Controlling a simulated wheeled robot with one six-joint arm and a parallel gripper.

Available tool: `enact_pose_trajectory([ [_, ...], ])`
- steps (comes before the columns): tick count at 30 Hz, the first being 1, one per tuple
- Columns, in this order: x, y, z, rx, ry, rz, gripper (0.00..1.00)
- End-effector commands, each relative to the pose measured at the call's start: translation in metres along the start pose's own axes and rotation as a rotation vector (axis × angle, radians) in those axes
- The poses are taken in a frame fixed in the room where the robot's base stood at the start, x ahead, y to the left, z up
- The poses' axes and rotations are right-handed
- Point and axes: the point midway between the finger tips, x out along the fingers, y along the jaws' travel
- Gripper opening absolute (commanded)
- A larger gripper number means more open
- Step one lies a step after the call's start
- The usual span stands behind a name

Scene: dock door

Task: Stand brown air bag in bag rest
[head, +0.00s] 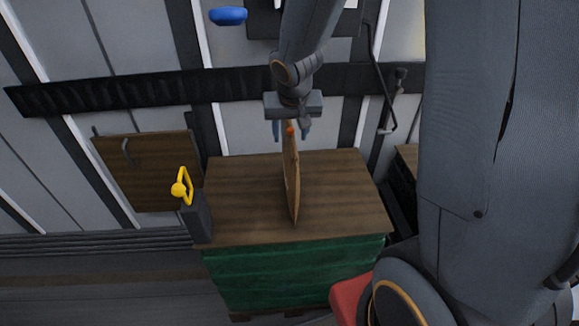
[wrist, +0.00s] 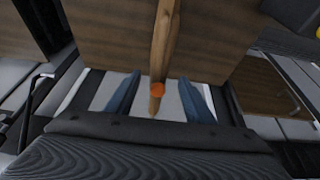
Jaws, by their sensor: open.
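The brown air bag (head: 292,185) stands on edge on the wooden top (head: 240,195) of a green-sided stack, seen nearly edge-on, with an orange valve at its upper end. My gripper (head: 291,136) is open above and around the bag's upper end, one finger on each side. In the wrist view the bag (wrist: 166,35) runs between the two blue fingers, with visible gaps on both sides, and its orange valve (wrist: 157,89) lies between them. I cannot make out a bag rest for certain; the bag's lower edge is partly hard to see.
A yellow handle (head: 184,187) on a grey post stands at the stack's left edge. A brown board (head: 150,172) with hooks is on the wall behind. A black rail (head: 120,92) crosses the wall. A red object (head: 350,298) is at the front right. The wooden top is otherwise clear.

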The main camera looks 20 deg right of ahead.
Motion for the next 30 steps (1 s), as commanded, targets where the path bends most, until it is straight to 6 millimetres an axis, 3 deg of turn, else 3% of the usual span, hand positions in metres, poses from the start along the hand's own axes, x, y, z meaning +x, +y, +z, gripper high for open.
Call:
enact_pose_trajectory([
  [12,0.049,0.001,-0.004,-0.001,-0.001,0.000,0.48],
  [21,0.052,0.001,-0.004,-0.001,0.000,-0.001,0.48],
  [23,0.052,0.000,-0.004,-0.001,0.000,-0.001,0.42],
  [30,0.052,0.000,-0.004,-0.002,0.000,-0.001,0.01],
])
